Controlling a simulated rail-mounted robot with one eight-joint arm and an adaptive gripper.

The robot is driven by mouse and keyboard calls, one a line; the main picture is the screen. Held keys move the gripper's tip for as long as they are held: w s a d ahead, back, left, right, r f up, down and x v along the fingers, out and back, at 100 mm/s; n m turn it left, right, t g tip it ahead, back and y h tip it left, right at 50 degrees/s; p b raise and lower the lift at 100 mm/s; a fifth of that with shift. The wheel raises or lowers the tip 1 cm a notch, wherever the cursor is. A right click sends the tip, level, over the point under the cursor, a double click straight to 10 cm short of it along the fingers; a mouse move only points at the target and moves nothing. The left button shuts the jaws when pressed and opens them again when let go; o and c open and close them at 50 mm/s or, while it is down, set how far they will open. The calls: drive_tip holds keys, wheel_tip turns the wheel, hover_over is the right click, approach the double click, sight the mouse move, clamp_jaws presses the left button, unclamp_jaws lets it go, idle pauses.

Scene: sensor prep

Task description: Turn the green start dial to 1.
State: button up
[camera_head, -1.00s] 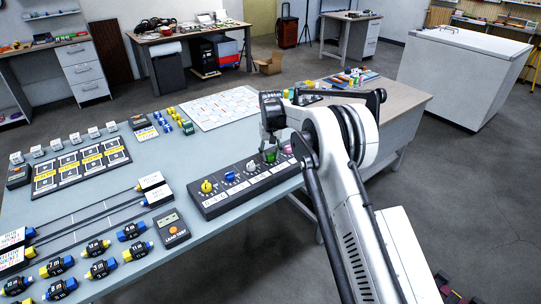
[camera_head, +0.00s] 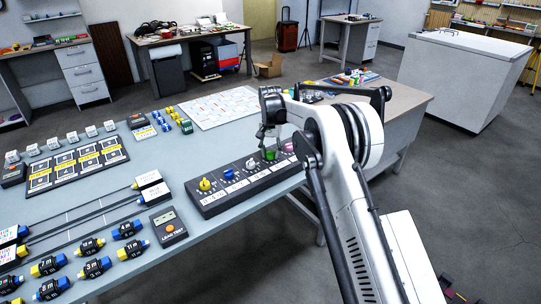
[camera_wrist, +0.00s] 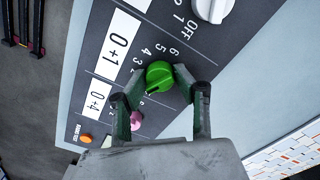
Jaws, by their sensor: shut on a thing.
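The green dial (camera_wrist: 158,78) sits on a dark panel, with numbers 3 to 6 visible beside it and a white "0→1" label (camera_wrist: 115,43) to its left in the wrist view. A small dark mark shows on its lower-left edge; I cannot tell for certain which number it points at. My gripper (camera_wrist: 156,84) is shut on the green dial, one finger on each side. In the head view the green dial (camera_head: 270,154) is partly hidden below my gripper (camera_head: 268,137), on the dark dial panel (camera_head: 215,203).
On the same panel, a white dial (camera_wrist: 213,8) and a pink dial (camera_wrist: 136,120) flank the green one. Yellow (camera_head: 204,184) and blue (camera_head: 228,174) dials stand further left. A handheld tester (camera_head: 168,226) lies left of the panel.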

sight(271, 152)
idle(0.3)
drive_tip(key=o, duration=1.1)
drive_tip(key=shift+r, duration=0.1)
wheel_tip(271, 152, up, 12)
drive_tip(key=shift+f, duration=0.1)
